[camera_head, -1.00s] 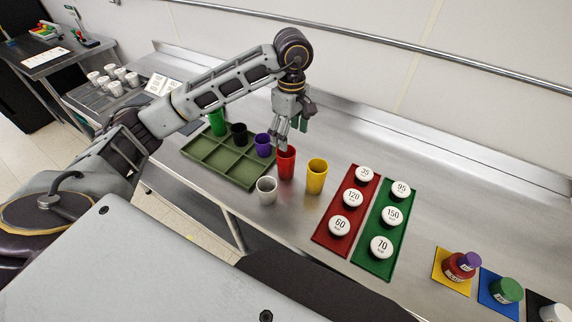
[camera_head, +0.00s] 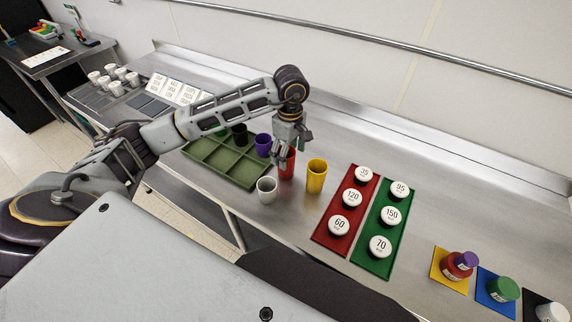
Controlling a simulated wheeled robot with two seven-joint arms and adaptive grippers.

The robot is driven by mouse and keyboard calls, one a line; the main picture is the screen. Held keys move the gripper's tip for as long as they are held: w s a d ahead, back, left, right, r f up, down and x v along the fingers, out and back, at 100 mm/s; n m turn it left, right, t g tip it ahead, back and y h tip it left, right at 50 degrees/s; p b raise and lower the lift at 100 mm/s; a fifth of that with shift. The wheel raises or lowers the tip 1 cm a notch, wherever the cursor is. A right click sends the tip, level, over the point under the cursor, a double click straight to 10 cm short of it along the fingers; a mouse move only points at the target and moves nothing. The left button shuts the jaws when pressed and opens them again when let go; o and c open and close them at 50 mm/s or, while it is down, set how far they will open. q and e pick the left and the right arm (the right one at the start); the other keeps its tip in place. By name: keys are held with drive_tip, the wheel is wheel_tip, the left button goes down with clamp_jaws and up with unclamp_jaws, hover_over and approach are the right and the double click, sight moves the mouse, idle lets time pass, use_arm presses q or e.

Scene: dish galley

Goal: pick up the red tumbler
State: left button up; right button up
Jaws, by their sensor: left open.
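The red tumbler (camera_head: 287,171) stands upright on the steel counter, right of the green compartment tray (camera_head: 226,170). My left gripper (camera_head: 284,156) points down at the tumbler's upper part. Its fingers are open and overlap the tumbler's top, hiding much of the rim. I cannot tell whether the fingers touch it. My right gripper is not in view.
A yellow tumbler (camera_head: 316,178) stands close on the right and a white cup (camera_head: 266,190) in front. Purple (camera_head: 263,144) and black (camera_head: 240,134) tumblers stand in the tray's back row. Red (camera_head: 326,235) and green (camera_head: 371,262) mats with labelled white discs lie further right.

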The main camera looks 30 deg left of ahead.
use_arm(q)
drive_tip(key=shift+s+a+f+p, duration=0.15)
drive_tip(key=shift+f+p, duration=0.15)
drive_tip(key=shift+f, duration=0.4)
drive_tip(key=shift+s+a+f+p, duration=0.15)
drive_tip(key=shift+f+p, duration=0.1)
drive_tip(key=shift+f, duration=0.4)
drive_tip(key=shift+d+f, duration=0.1)
drive_tip(key=shift+f, duration=1.15)
drive_tip(key=shift+c, duration=0.3)
drive_tip(key=c, duration=0.9)
